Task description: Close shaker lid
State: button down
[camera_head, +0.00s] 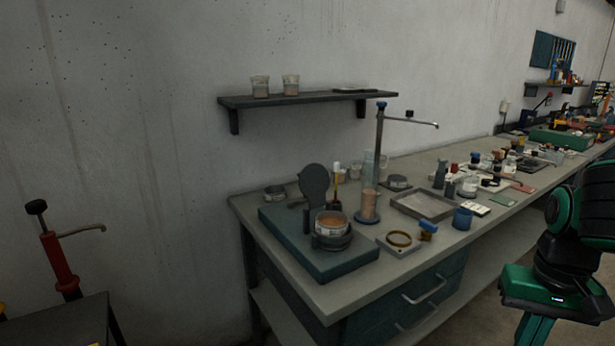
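The shaker (290,243) has a teal block base at the near left end of the workbench. A round cup with brownish contents (331,223) sits on it in a dark ring holder. The shaker lid (315,181), a dark grey round disc, stands upright behind the cup, open. My gripper (535,329) is at the lower right, in front of the bench and well apart from the shaker. Its fingers run out of the bottom of the picture, so their opening and anything between them are hidden.
A tall clear cylinder (369,190), a metal stand (379,140), a grey tray (422,205) and a brass-ringed sieve (399,240) stand right of the shaker. A wall shelf (310,98) hangs above. A red pump (60,262) stands at far left. Many small items crowd the bench.

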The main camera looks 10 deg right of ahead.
aim_at(314, 179)
jog(key=k, duration=1.05)
jog(key=u, duration=0.5)
jog(key=i, duration=1.5)
jog(key=z, duration=0.4)
